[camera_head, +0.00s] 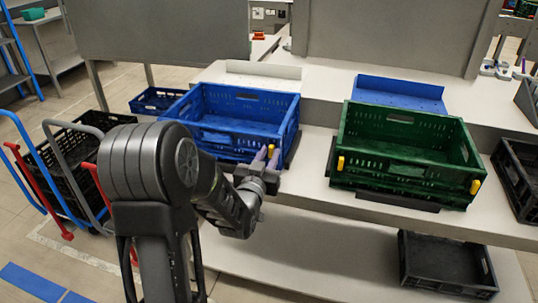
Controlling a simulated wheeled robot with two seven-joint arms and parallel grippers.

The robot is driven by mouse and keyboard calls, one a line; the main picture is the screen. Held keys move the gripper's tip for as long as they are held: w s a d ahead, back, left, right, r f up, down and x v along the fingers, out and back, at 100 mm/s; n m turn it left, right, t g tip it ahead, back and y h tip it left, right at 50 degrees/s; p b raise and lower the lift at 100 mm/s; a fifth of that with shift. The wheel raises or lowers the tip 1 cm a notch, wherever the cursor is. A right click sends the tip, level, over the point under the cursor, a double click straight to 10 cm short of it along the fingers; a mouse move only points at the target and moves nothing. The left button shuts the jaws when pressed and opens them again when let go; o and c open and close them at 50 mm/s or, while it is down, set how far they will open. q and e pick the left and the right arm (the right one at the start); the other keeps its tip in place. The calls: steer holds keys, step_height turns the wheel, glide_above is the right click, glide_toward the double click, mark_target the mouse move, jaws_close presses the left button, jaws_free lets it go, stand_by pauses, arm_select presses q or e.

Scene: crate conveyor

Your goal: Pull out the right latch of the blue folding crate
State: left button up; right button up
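The blue folding crate (215,139) stands unfolded on the light counter, left of centre. Its right latch (270,149) is a small yellow piece at the front right corner. My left gripper (266,160) is at that corner, with its two fingers apart and the yellow latch showing between their tips. I cannot tell whether the fingers touch the latch. My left arm hides the crate's front left part, and no left latch shows. My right gripper is not in view.
A green crate (347,167) with yellow latches stands to the right on the counter. A black crate (443,285) sits on the lower shelf, and another (514,190) is at the right edge. Counter space between the blue and green crates is clear.

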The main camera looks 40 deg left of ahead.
arm_select(q)
jaws_close()
stand_by(1.1)
